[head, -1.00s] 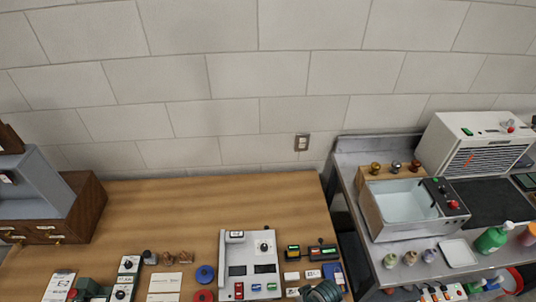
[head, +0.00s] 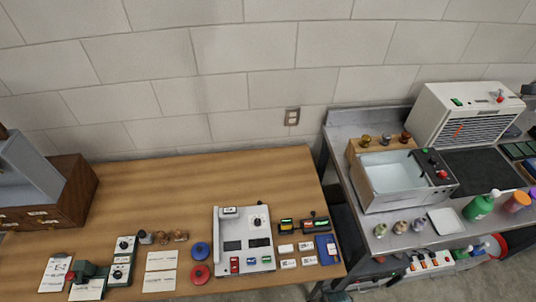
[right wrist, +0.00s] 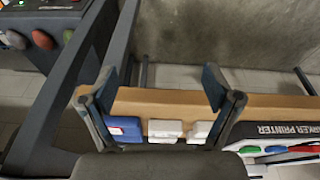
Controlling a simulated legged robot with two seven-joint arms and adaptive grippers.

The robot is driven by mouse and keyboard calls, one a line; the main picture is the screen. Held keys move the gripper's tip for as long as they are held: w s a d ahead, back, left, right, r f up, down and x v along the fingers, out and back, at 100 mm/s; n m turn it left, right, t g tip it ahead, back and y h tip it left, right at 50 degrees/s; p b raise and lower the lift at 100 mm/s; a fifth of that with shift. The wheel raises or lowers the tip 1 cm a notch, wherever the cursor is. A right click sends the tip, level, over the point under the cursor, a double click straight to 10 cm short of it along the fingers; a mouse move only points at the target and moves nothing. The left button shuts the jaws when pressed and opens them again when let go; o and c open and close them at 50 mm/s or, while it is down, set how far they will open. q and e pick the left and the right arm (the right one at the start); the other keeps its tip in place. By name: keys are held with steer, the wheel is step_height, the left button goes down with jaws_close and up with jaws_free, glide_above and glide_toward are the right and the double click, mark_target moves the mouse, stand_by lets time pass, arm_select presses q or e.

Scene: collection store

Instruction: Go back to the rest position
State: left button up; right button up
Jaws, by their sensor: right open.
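My right gripper (right wrist: 160,88) shows in the right wrist view with its two fingers spread wide and nothing between them. It hangs at the front edge of the wooden table (head: 200,165), apparently above it. A blue box (right wrist: 122,130) and small white boxes (right wrist: 165,130) lie beyond the open fingers, towards the bottom of that view. Neither gripper shows in the head view, and my left gripper is in no view.
A grey panel device (head: 232,225) stands on the table among several small boxes. A green device (head: 88,272) is at the left front. A steel bench (head: 385,240) with a basin (head: 392,175) stands to the right.

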steer(key=s+f, duration=0.5)
steer(key=f, duration=0.4)
steer(key=s+d+f+g, duration=0.1)
steer(key=s+f, duration=0.3)
steer(key=f, duration=0.6)
steer(key=s+d+f+b, duration=0.1)
steer(key=s+f, duration=0.4)
steer(key=f, duration=0.4)
steer(key=shift+s+d+f+g, duration=0.2)
steer(key=shift+s+f+g, duration=0.1)
steer(key=shift+f, duration=0.1)
steer(key=s+f, duration=0.1)
steer(key=s, duration=0.1)
steer(key=s+d+f, duration=0.1)
steer(key=s, duration=0.1)
steer(key=s+f, duration=0.1)
steer(key=s, duration=0.1)
steer(key=shift+s+d, duration=0.15)
steer(key=shift+s, duration=0.1)
steer(key=shift+c, duration=0.2)
